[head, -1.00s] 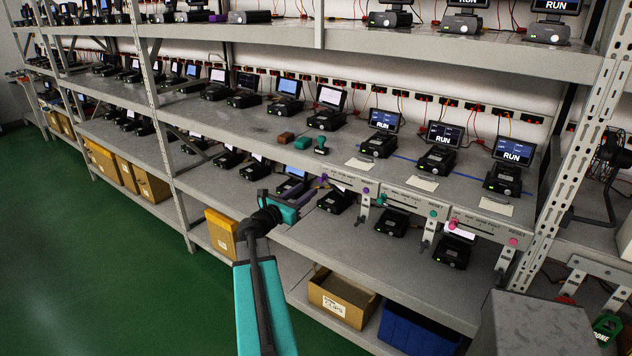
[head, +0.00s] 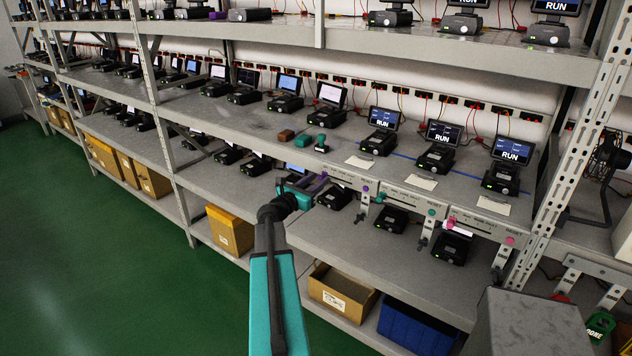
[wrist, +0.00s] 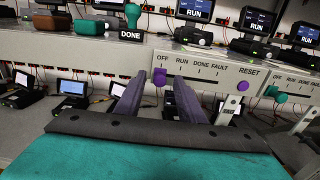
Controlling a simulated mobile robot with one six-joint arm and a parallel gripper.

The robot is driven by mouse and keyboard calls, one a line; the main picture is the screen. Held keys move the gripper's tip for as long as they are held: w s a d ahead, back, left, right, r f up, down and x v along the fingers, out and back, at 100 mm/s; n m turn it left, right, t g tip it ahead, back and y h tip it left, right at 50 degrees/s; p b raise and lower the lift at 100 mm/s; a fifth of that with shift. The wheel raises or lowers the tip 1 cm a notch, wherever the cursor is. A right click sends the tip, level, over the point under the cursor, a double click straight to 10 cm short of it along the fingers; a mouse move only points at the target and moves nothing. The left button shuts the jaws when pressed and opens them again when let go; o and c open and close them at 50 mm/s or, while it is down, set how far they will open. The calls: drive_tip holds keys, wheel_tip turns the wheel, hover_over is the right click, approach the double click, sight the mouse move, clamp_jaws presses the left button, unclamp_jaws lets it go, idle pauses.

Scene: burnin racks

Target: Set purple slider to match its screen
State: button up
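The purple slider (wrist: 159,76) is a small knob on the grey panel, at its left end by the OFF mark. The panel (wrist: 205,67) reads OFF, RUN, DONE, FAULT and RESET. The screen above it (wrist: 196,9) reads RUN; it also shows in the head view (head: 383,118). My gripper (wrist: 161,84) is open. Its two purple fingers point at the panel, with the slider showing between their tips; contact cannot be told. In the head view my gripper (head: 314,186) is at the panel's left end and largely covers the slider.
A purple RESET button (wrist: 243,85) is right of the marks. A neighbouring panel has a teal slider (wrist: 281,97). A teal stamp (wrist: 132,18) stands on the shelf above. Devices sit on the lower shelf below the panel. Open floor (head: 120,260) lies left.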

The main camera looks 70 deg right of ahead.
clamp_jaws()
drive_tip(key=shift+s+a+b, duration=0.25)
drive_tip(key=shift+s+b, duration=0.1)
drive_tip(key=shift+s, duration=0.5)
drive_tip(key=shift+s+a+b, duration=0.25)
drive_tip(key=shift+s+b, duration=0.05)
drive_tip(key=shift+s, duration=0.55)
unclamp_jaws()
drive_tip(key=shift+a, duration=0.1)
